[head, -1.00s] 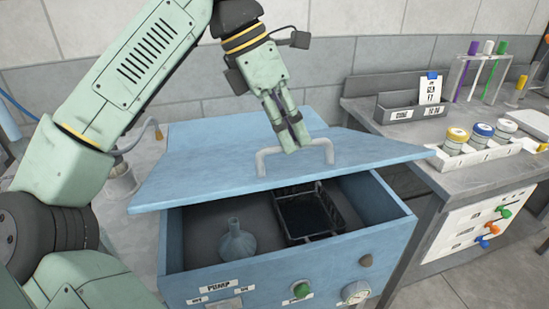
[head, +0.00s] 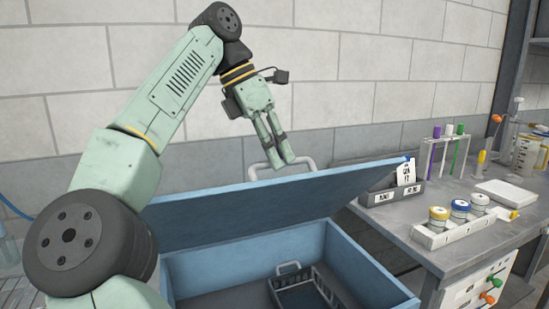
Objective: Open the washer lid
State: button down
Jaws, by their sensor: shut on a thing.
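The blue washer lid (head: 270,198) is tilted up, with its front edge raised well above the blue washer box (head: 372,264). A pale grey bar handle (head: 306,164) stands on the lid's upper face and shows above the lid's edge. My gripper (head: 288,162) is at this handle, its two fingers close together and shut on it. The exact contact is partly hidden behind the fingers and the lid edge. Inside the open box a dark wire basket (head: 300,290) with a handle is visible.
At the right, a grey bench (head: 425,215) holds a tray of capped jars (head: 458,222), a tube rack (head: 445,155) and a card holder (head: 398,192). The lid's right corner reaches close to the card holder in the picture. A brick wall stands behind.

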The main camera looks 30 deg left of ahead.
jog(key=shift+w+a+f, duration=0.15)
jog(key=shift+a+f, duration=0.4)
jog(key=c, duration=2.1)
grip_release()
jog(key=o, duration=0.3)
jog(key=shift+w+a+f, duration=0.25)
jog(key=shift+w+f, duration=0.05)
jog(key=shift+w, duration=0.05)
jog(key=shift+o, duration=0.6)
jog(key=shift+d+r, duration=0.15)
jog(key=shift+s+d, duration=0.1)
